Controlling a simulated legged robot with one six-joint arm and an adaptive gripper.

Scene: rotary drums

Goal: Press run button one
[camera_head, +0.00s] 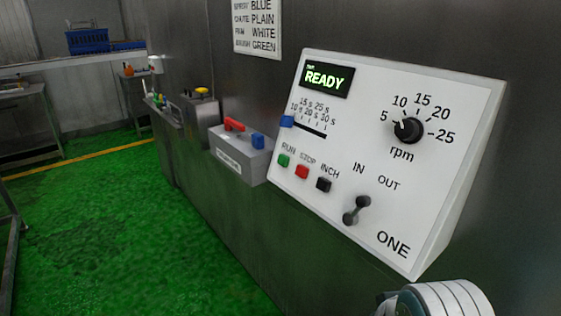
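The control panel (350,150) marked ONE is a white tilted box on the dark metal wall, right of centre. Its green button (283,160) sits under the word RUN at the lower left of the panel. A red button (302,171) under STOP and a black button (323,184) under INCH are beside it. The display (325,79) reads READY in green. My gripper's fingers are not visible, so its opening and its distance from the green button do not show.
The panel also has a blue slider (287,121), a black rpm knob (408,130) and a dark IN/OUT lever (356,210). A grey box (240,155) with red and blue parts stands left of it. A white ribbed cylindrical part is at bottom right. Green floor (130,240) is open at left.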

